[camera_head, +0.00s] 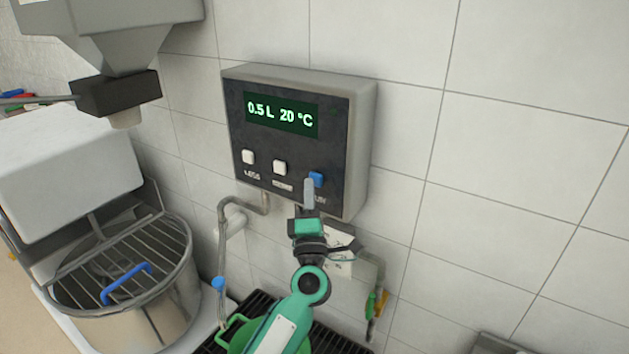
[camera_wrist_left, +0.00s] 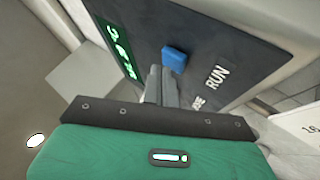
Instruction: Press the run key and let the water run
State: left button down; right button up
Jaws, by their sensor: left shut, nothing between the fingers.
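The grey control box (camera_head: 365,130) on the tiled wall has a dark face with a lit green display (camera_head: 281,114) reading "0.5 L 20 °C". Below it are two white keys, the left one (camera_head: 248,157) marked LESS and the middle one (camera_head: 279,167), and a blue key (camera_head: 316,179) at the right. In the left wrist view the blue key (camera_wrist_left: 174,58) is beside the word RUN. My left gripper (camera_head: 309,182) is shut and empty, its fingertips right at the blue key. I cannot tell whether they touch it. My right gripper is not in view.
A green container (camera_head: 235,334) stands on a black grate (camera_head: 258,303) under the box, partly hidden by my left arm. A hose with a blue valve (camera_head: 218,283) hangs left of it. A mixer bowl with a wire guard (camera_head: 165,255) stands at left. The wall at right is clear.

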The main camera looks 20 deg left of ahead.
pick_arm(q)
jog(key=shift+w, duration=0.45)
dwell(0.3)
jog(key=shift+s, duration=0.1)
jog(key=shift+s+p, duration=0.35)
jog(key=shift+s, duration=0.45)
jog(key=shift+s+a+p, duration=0.2)
jog(key=shift+s+p, duration=0.15)
jog(key=shift+s, duration=0.9)
jog(key=shift+s+a+p, duration=0.2)
jog(key=shift+s+p, duration=0.1)
jog(key=shift+s, duration=0.9)
